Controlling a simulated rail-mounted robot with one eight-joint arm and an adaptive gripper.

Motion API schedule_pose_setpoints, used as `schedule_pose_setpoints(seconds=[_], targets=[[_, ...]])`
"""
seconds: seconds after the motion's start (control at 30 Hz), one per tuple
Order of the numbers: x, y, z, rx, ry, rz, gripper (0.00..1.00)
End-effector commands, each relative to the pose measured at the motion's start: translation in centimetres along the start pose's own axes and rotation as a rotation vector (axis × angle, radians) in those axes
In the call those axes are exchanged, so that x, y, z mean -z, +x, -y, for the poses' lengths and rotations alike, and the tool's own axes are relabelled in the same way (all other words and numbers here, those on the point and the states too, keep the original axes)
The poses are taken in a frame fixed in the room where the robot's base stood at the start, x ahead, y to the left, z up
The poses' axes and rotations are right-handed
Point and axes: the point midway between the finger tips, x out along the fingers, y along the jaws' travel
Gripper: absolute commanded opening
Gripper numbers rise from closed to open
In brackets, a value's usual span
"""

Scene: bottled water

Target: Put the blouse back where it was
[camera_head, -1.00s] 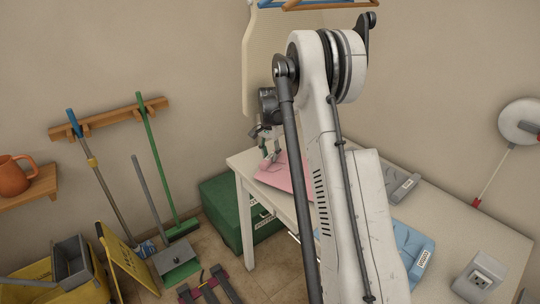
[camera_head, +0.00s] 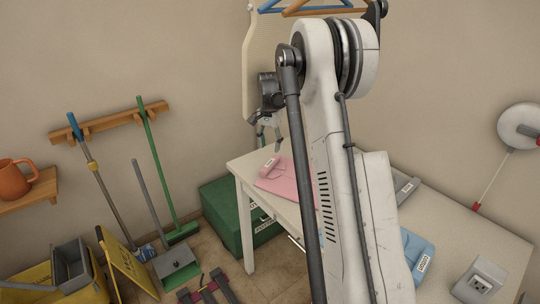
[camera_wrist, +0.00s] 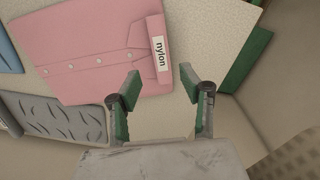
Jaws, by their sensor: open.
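A folded pink garment (camera_head: 285,178) with a white "nylon" label and buttons lies flat on the table at its left end. It fills the upper left of the wrist view (camera_wrist: 95,45), label side toward my gripper. A folded blue garment (camera_head: 418,255) with a label lies on the table to the right, partly behind my arm. My gripper (camera_head: 268,136) is open and empty, above the pink garment's labelled edge and apart from it. In the wrist view its green-padded fingertips (camera_wrist: 161,77) are spread below the label.
A grey item (camera_head: 405,188) lies on the table behind my arm. The table (camera_head: 465,225) also bears a socket box (camera_head: 481,280). A green crate (camera_head: 225,215) stands on the floor at left. Hangers (camera_head: 310,8) hang above. Brooms and a yellow bucket are at the left.

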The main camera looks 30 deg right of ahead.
Motion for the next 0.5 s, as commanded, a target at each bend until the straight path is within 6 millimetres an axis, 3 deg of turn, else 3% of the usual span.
schedule_pose_setpoints(seconds=[0.2, 0.5], targets=[[0.0, -3.9, 0.0, 0.000, 0.000, 0.000, 0.40], [-0.4, -6.2, 0.0, 0.003, -0.009, -0.004, 0.40]])
